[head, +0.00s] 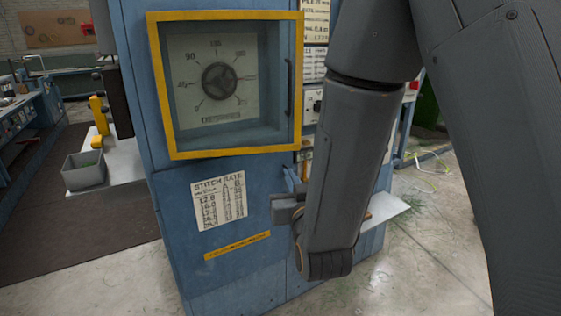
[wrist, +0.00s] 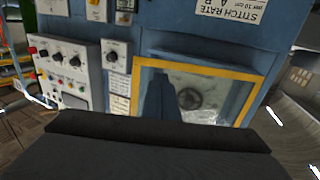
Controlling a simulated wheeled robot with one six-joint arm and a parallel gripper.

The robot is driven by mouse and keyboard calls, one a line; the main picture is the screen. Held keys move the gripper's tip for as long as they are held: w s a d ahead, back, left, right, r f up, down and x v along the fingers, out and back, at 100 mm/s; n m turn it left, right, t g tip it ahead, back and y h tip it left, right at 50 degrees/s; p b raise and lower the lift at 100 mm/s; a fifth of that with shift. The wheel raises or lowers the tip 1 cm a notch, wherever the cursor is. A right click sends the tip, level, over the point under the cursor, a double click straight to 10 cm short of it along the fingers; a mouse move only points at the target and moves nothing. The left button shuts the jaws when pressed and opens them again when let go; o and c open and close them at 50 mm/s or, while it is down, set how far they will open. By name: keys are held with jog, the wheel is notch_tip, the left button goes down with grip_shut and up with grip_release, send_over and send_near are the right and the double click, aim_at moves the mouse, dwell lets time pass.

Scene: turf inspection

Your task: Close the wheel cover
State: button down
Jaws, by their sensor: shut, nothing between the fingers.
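The wheel cover (head: 226,154) is a clear pane in a yellow frame on the front of a blue cabinet. A dark upright handle (head: 289,85) is near its right edge. The dark wheel (head: 219,80) and its pale dial show through the pane. The cover looks roughly in line with the cabinet front; I cannot tell whether a gap is left. My gripper (head: 284,208) is shut and empty, below the cover's lower right corner and apart from it, partly hidden by my arm. In the wrist view, the cover (wrist: 215,66) and wheel (wrist: 189,98) appear upside down.
A stitch rate chart (head: 218,199) and a yellow strip (head: 237,246) are on the cabinet below the cover. A control panel (wrist: 72,66) with knobs is beside it. A grey bin (head: 84,170) stands at left. Floor in front right is mostly clear.

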jog(key=p+x, duration=0.2)
jog(key=x, duration=1)
jog(key=shift+w+p, duration=0.35)
jog(key=shift+a, duration=0.15)
